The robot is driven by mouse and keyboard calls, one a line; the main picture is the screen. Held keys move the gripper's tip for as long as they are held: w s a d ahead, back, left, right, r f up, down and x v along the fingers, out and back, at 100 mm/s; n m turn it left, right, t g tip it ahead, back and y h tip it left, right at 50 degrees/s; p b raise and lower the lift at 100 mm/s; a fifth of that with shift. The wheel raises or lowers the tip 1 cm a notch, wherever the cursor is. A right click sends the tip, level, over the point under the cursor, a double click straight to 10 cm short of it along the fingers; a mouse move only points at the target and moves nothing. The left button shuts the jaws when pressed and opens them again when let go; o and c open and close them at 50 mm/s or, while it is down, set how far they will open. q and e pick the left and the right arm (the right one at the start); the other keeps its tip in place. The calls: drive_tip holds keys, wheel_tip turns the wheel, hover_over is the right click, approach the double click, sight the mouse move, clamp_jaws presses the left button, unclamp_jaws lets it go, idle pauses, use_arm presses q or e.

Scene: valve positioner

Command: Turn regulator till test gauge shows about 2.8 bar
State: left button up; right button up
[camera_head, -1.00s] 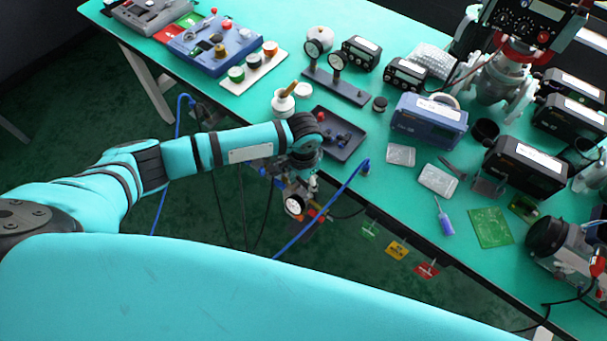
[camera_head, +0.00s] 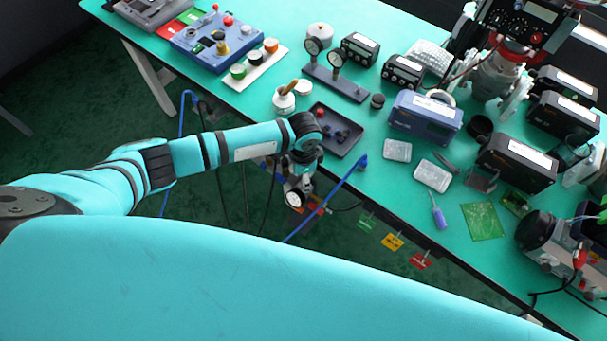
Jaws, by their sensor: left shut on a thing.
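My left gripper (camera_head: 300,184) hangs at the front edge of the bench, below its wrist, and is shut on a part of the regulator assembly. The regulator knob itself is hidden by the gripper and wrist. A small round gauge with a white face (camera_head: 294,198) shows just below the gripper; its needle is too small to read. Two round dial gauges stand on a dark base (camera_head: 345,86) farther back on the bench; one is the front dial (camera_head: 336,58). Their readings cannot be told, nor which gauge is the test gauge. My right gripper is out of view.
A dark tray (camera_head: 350,144) with small parts lies just behind my left wrist. A white pot with a brush (camera_head: 284,101) stands left of it. Blue hoses (camera_head: 335,188) run near the gripper. Coloured tags (camera_head: 393,242) hang from the bench edge. Devices crowd the right side.

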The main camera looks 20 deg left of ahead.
use_arm(q)
drive_tip(key=shift+w, duration=0.1)
drive_tip(key=o, duration=0.9)
drive_tip(key=shift+r, duration=0.1)
wheel_tip(320, 180, up, 12)
idle(0.5)
